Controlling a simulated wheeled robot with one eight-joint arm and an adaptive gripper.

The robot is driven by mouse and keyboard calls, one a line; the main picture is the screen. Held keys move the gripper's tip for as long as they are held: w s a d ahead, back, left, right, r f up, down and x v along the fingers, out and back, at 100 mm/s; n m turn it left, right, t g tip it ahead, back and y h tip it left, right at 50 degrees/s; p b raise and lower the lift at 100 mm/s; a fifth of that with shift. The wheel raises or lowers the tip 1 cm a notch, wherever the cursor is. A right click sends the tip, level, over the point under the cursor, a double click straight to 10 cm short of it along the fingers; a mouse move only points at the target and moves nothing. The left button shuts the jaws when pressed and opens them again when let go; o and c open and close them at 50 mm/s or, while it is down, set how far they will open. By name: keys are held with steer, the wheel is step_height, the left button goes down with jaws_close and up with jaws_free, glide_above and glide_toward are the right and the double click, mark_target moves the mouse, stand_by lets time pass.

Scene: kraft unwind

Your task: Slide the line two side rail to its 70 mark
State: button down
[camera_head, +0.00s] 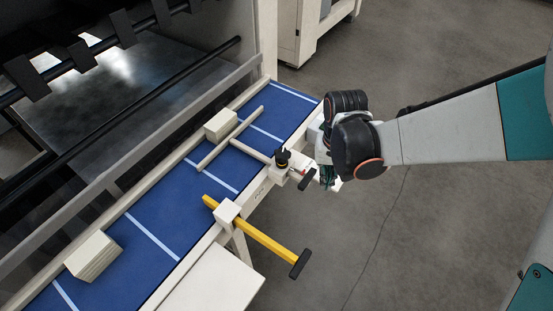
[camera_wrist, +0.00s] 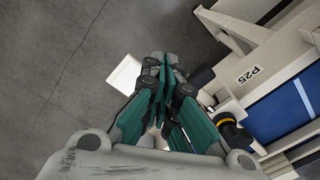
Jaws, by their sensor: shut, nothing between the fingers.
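A beige side rail (camera_head: 230,138) lies across the blue belt (camera_head: 175,200). Its crossbar runs to a block at the belt's near edge with a black knob (camera_head: 283,157) and a black handle (camera_head: 307,180). I cannot read a line number or scale mark. My gripper (camera_head: 327,183) is beside the handle on the aisle side, partly hidden by my wrist; whether they touch is unclear. In the wrist view the fingers (camera_wrist: 165,70) are closed together and empty. The knob with a yellow ring (camera_wrist: 230,128) shows right of them.
A yellow bar (camera_head: 260,236) with a black end juts out over the aisle. Beige blocks (camera_head: 221,126) and (camera_head: 93,257) sit on the belt. A frame marked P25 (camera_wrist: 249,76) borders the belt. The grey floor (camera_head: 400,240) is open to the right.

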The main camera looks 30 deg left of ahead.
step_height(320, 180, up, 4)
steer(key=shift+r+p, duration=0.2)
steer(key=shift+p, duration=0.9)
steer(key=shift+w, duration=0.1)
